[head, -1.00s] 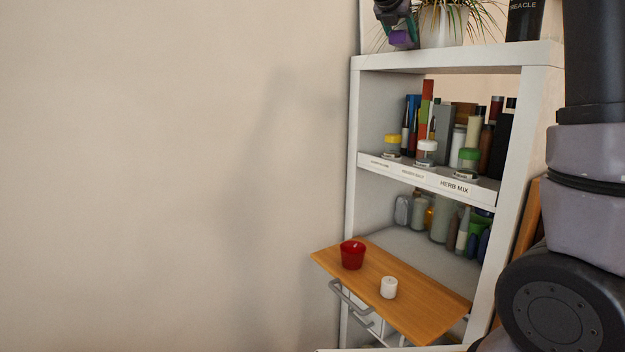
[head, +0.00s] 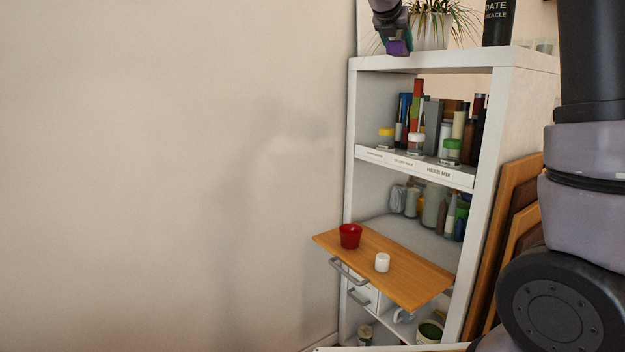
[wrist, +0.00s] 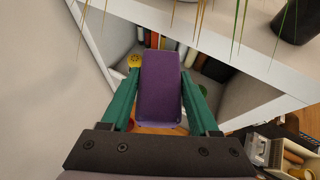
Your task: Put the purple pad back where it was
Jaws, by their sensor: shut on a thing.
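The purple pad (wrist: 160,85) is a flat, narrow block held between the two green fingers of my gripper (wrist: 161,98) in the wrist view. My gripper is shut on it. In the head view my gripper (head: 396,36) is at the top edge of the picture, and the purple pad (head: 398,47) shows at its lower end. They are at the left end of the top of the white shelf (head: 440,60), near the wall. I cannot tell whether the pad touches the shelf top.
A potted plant (head: 433,28) and a black canister (head: 497,22) stand on the shelf top. Jars with yellow, white and green lids (head: 451,151) stand on the labelled shelf below. A wooden board (head: 410,279) juts out with a red cup (head: 350,236) and a white candle (head: 382,262).

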